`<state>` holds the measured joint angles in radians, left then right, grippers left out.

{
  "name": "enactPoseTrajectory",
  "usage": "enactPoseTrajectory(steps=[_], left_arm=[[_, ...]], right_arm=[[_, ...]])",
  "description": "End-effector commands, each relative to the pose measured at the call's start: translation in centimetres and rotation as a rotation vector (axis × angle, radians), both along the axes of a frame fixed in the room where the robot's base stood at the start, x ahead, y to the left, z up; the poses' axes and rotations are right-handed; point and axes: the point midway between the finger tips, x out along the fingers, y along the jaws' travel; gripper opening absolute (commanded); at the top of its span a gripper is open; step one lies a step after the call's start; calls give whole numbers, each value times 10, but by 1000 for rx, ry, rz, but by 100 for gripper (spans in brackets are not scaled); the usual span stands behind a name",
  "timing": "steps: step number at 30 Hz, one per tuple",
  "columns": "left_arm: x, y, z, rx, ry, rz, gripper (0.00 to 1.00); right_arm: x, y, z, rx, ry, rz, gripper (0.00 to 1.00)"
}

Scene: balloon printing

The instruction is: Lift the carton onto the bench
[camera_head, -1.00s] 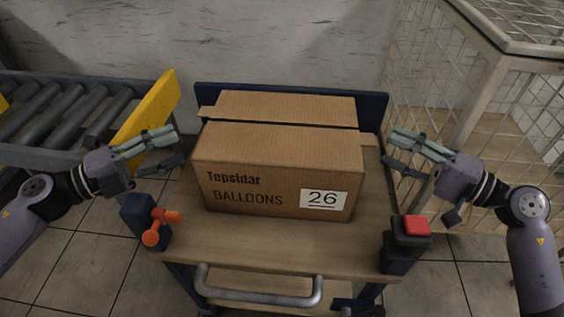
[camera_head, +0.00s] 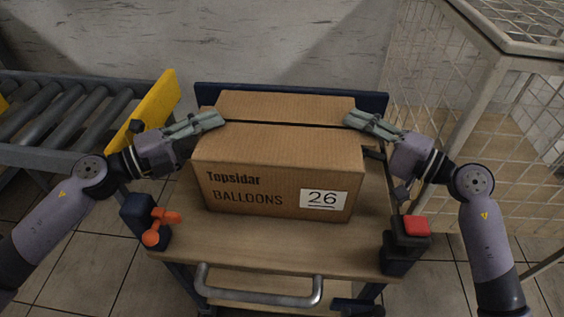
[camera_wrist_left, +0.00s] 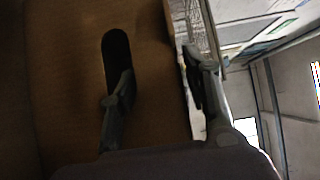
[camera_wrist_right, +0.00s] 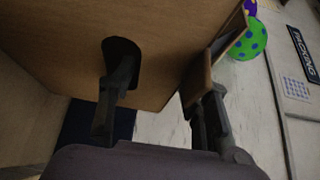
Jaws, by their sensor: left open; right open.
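The brown carton (camera_head: 275,165), marked "Topsidar BALLOONS 26", sits on the wooden top of a cart (camera_head: 275,245). My left gripper (camera_head: 206,137) is open at the carton's left side. In the left wrist view one finger is at the dark hand slot (camera_wrist_left: 116,45), and the other is beyond the carton's top edge. My right gripper (camera_head: 358,136) is open at the right side. In the right wrist view one finger reaches into the hand slot (camera_wrist_right: 119,47), and the other is at the top edge by the flap. No bench is identifiable.
A roller conveyor (camera_head: 60,112) with a yellow end plate (camera_head: 150,110) stands left. A wire cage (camera_head: 470,95) stands close on the right. The cart has an orange-knobbed clamp (camera_head: 150,220), a red-topped block (camera_head: 410,240) and a front handle (camera_head: 258,298). A wall is behind.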

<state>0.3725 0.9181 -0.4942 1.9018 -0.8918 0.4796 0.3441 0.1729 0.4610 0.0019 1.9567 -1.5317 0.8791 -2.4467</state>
Motion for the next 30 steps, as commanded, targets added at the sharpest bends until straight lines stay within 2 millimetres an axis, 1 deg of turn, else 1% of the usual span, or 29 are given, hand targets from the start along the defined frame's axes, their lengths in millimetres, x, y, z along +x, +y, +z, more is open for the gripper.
enactPoseTrajectory(steps=[2, 21, 30], left_arm=[[0, 0, 0, 0, 0, 0, 43], [0, 0, 0, 1, 0, 0, 1], [0, 0, 1, 2, -2, 0, 0]], right_arm=[[0, 0, 0, 0, 0, 0, 44], [0, 0, 0, -1, -1, 1, 1], [0, 0, 2, -1, -1, 1, 0]])
